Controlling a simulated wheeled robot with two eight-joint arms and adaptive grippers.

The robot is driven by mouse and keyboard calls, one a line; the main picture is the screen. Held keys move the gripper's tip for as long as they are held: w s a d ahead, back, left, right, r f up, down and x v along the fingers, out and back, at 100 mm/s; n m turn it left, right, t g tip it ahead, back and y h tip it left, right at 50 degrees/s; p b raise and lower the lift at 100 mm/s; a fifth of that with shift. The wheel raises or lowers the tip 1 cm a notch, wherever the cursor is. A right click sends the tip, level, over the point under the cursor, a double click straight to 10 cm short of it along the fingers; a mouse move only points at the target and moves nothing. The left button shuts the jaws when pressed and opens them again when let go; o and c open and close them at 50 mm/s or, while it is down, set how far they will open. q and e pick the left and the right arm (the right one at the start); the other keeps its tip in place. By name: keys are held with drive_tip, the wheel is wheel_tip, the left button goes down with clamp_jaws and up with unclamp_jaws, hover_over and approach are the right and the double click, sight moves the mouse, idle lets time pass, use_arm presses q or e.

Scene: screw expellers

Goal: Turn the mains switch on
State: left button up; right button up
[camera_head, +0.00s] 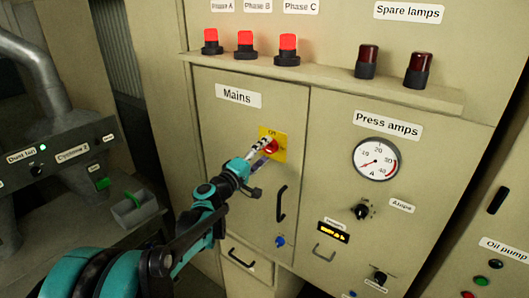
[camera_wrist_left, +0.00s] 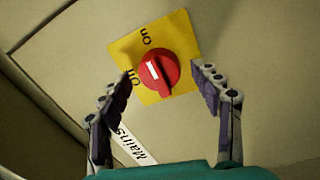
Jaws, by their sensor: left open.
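The mains switch is a red rotary knob (camera_head: 271,147) on a yellow plate (camera_head: 283,152), below the "Mains" label (camera_head: 238,96) on the beige cabinet. In the left wrist view the knob (camera_wrist_left: 160,70) has a raised handle with a white mark at its upper left. The words "On" (camera_wrist_left: 146,40) and "Off" (camera_wrist_left: 129,77) show on the plate (camera_wrist_left: 187,45). My left gripper (camera_head: 262,152) is open in front of the switch. In the wrist view its fingers (camera_wrist_left: 161,76) stand on either side of the knob, apart from it. My right gripper is not in view.
Red lit phase lamps (camera_head: 245,45) and dark spare lamps (camera_head: 418,70) stand on a ledge (camera_head: 330,77) above. A black door handle (camera_head: 281,203) is below right of the switch. The ammeter (camera_head: 375,160) is to the right. A grey control box (camera_head: 62,150) is at the left.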

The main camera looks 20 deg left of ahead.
use_arm(q)
drive_tip(key=r+v, duration=0.1)
drive_tip(key=v, duration=1)
drive_tip(key=shift+s+f, duration=0.3)
drive_tip(key=shift+f, duration=0.2)
drive_tip(key=s+d+f+m+g+b, duration=0.3)
drive_tip(key=s+d+f+b, duration=0.25)
drive_tip(key=f, duration=0.35)
drive_tip(key=s+d+f+m+g+b, duration=0.35)
drive_tip(key=d+f, duration=0.25)
drive_tip(key=f, duration=0.3)
drive_tip(key=s+a+f+m+g+y+b, duration=0.2)
drive_tip(key=s+f+y+b, duration=0.1)
drive_tip(key=s+f+b, duration=0.2)
drive_tip(key=s+a+f+m+g+y+b, duration=0.2)
drive_tip(key=s+f+m+y+b, duration=0.1)
drive_tip(key=s+f, duration=0.7)
wheel_tip(320, 180, down, 4)
drive_tip(key=shift+s+r+b, duration=0.25)
drive_tip(key=shift+s+b, duration=0.1)
drive_tip(key=shift+b, duration=0.55)
drive_tip(key=shift+a, duration=0.15)
